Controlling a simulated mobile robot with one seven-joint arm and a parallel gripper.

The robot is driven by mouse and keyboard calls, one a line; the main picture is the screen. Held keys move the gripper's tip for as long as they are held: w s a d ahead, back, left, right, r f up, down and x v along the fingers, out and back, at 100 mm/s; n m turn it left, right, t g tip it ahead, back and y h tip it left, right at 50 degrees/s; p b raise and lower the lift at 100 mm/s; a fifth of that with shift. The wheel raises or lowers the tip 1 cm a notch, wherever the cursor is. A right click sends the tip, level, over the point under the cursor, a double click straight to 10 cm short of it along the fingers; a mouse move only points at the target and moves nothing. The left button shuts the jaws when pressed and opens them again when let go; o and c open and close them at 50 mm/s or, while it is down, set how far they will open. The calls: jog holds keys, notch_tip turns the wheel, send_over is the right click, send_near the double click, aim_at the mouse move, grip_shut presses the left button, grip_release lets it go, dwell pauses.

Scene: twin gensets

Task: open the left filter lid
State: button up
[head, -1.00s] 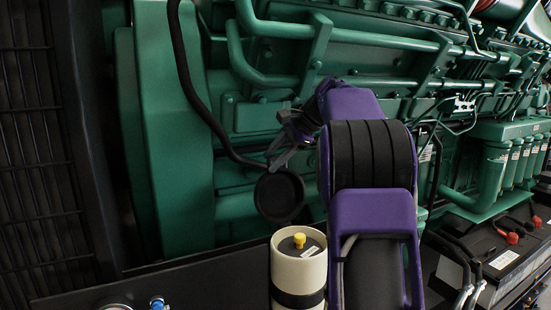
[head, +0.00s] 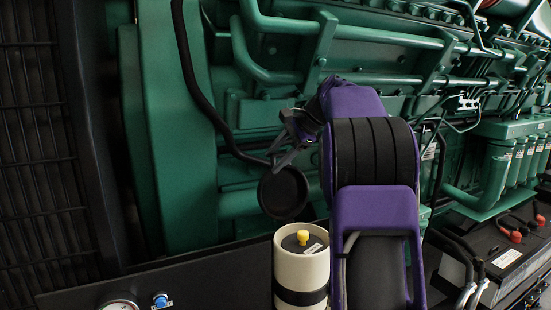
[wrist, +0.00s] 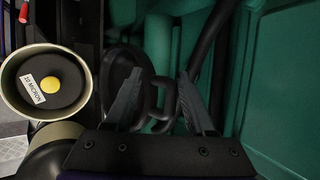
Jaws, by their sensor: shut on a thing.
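The round black filter lid (head: 283,193) is swung up off the cream filter housing (head: 301,272) and stands behind its rim, to the left. The housing's top is open. A dark filter element with a yellow knob (head: 303,237) shows inside. In the wrist view the open housing (wrist: 12,98) is at the left, with a "10 MICRON" label on the element. My gripper (head: 278,158) is at the lid's upper edge. In the wrist view my gripper (wrist: 160,82) is shut on the lid's dark handle (wrist: 157,100), beside the lid's disc (wrist: 120,68). The hinge is hard to make out.
The green engine (head: 180,130) with pipes stands close behind the lid. A black hose (head: 190,80) runs down near my gripper. A dark grille (head: 40,150) is at the left. A gauge (head: 118,305) and a blue knob (head: 161,299) are at the bottom left.

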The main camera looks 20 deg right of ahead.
jog(key=shift+d, duration=0.3)
jog(key=shift+s+d+r, duration=0.1)
jog(key=shift+s+r, duration=0.1)
jog(key=v, duration=1.6)
jog(key=shift+s+r, duration=0.3)
jog(key=shift+d, duration=0.15)
